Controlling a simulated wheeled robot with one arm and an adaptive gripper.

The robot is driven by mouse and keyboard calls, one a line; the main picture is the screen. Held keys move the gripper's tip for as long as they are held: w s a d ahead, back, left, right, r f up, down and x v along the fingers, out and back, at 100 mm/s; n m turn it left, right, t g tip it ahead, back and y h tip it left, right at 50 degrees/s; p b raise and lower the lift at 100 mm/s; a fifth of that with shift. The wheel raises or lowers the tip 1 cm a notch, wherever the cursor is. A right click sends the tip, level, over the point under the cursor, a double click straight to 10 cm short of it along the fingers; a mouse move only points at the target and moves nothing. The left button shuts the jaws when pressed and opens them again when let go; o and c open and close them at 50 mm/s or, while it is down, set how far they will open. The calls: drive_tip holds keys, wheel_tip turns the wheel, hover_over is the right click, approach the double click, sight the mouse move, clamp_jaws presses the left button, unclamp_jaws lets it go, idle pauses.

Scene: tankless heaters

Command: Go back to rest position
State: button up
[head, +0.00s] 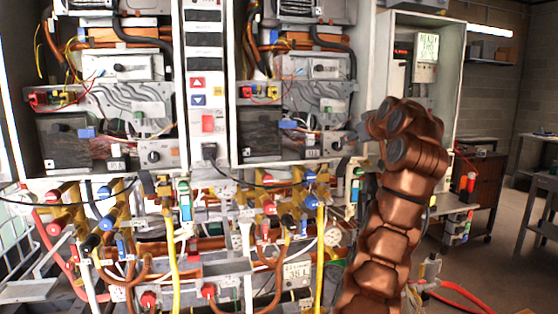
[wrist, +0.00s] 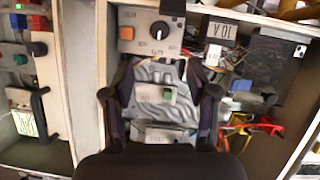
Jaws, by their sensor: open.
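My copper-coloured arm (head: 395,205) rises at the right of centre in the head view, bent at the top in front of the heater cabinets. My gripper (wrist: 160,72) shows in the wrist view with its two dark fingers spread apart and nothing held between them. Between and beyond the fingers are a grey panel with a green button (wrist: 167,94) and a control box with a black knob (wrist: 160,32) and an orange button (wrist: 127,33). I cannot tell how far the fingers are from these parts. In the head view the fingers are mostly hidden by the arm.
Open heater cabinets (head: 211,75) with wires and pipes fill the left and middle. Below them are valves and a yellow hose (head: 320,255). A cabinet with a display (head: 426,50) stands behind my arm. Open floor (head: 490,265) shows at the right, near a table (head: 545,190).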

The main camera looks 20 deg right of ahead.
drive_tip(key=shift+a, duration=0.1)
drive_tip(key=a+f+g+y+p, duration=0.1)
drive_tip(key=a+f+g+y, duration=0.15)
drive_tip(key=a, duration=0.55)
drive_tip(key=a+f+g+y, duration=0.15)
drive_tip(key=a+y, duration=0.25)
drive_tip(key=a, duration=0.5)
drive_tip(key=s+a+f+n+g+p, duration=0.1)
drive_tip(key=s+a+f+g, duration=0.2)
drive_tip(key=s+a+f, duration=0.35)
drive_tip(key=s+a+f+g, duration=0.3)
drive_tip(key=s+a+f, duration=0.1)
drive_tip(key=s+a, duration=0.6)
drive_tip(key=s+f+g+h, duration=0.1)
drive_tip(key=s+f, duration=0.5)
drive_tip(key=s, duration=0.5)
drive_tip(key=s+d+f+g+h+p, duration=0.1)
drive_tip(key=s+f+g+h, duration=0.1)
drive_tip(key=s+f, duration=0.4)
drive_tip(key=s+d+f+m+g+h, duration=0.1)
drive_tip(key=s+f, duration=0.6)
drive_tip(key=s, duration=0.9)
drive_tip(key=shift+g, duration=0.6)
drive_tip(key=shift+f, duration=0.1)
